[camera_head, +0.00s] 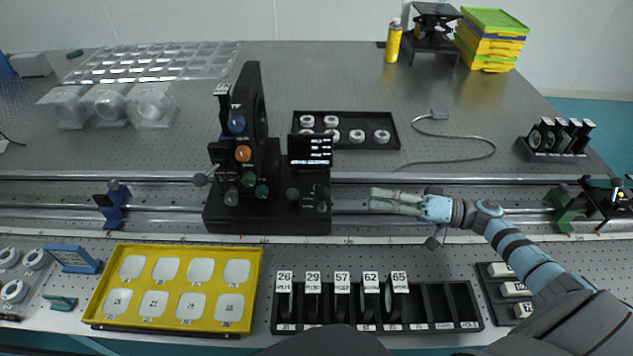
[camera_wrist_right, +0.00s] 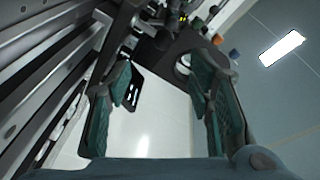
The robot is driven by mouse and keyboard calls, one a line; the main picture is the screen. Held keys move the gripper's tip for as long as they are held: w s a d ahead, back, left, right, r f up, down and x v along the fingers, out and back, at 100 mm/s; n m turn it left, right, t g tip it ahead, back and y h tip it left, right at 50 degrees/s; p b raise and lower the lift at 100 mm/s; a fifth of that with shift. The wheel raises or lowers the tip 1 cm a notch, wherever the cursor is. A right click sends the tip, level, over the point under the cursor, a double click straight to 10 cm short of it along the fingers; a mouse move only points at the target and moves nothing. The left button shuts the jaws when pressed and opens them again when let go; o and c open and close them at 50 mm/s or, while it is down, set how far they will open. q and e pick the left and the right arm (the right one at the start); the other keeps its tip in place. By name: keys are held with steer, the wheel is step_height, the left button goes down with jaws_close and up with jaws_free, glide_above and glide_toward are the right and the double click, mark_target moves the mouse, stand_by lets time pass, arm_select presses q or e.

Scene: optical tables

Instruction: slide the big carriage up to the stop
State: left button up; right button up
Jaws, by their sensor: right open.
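The big carriage (camera_head: 222,212) is a black block on the rails, left of centre in the head view. It bears a tall black upright with coloured knobs and a small display. In the wrist view its dark body and knobs (camera_wrist_right: 160,45) show ahead, beyond the fingers. A blue stop-like clamp (camera_head: 112,207) stands on the rail to its left, with a gap between them. A green holder (camera_head: 563,208) stands on the rail at the far right. My right gripper (camera_head: 380,200) is open just right of the carriage, apparently apart from it; its teal fingers (camera_wrist_right: 160,105) have nothing between them. My left gripper is not in view.
The rail (camera_head: 480,211) runs across the table. In front are a yellow tray (camera_head: 190,325) and a black rack (camera_head: 440,305) with numbered holders. Behind the carriage are a black tray of rings (camera_head: 345,118) and a cable (camera_head: 465,137). The rail between carriage and blue clamp looks clear.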

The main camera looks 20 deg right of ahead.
mark_target(322, 193)
steer(key=x, duration=1.2)
steer(key=shift+a+r, duration=0.1)
steer(key=shift+a, duration=0.05)
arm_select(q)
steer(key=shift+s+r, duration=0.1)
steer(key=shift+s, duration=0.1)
arm_select(e)
steer(key=shift+w+a+r, duration=0.1)
steer(key=shift+a, duration=0.25)
steer(key=shift+c, duration=0.5)
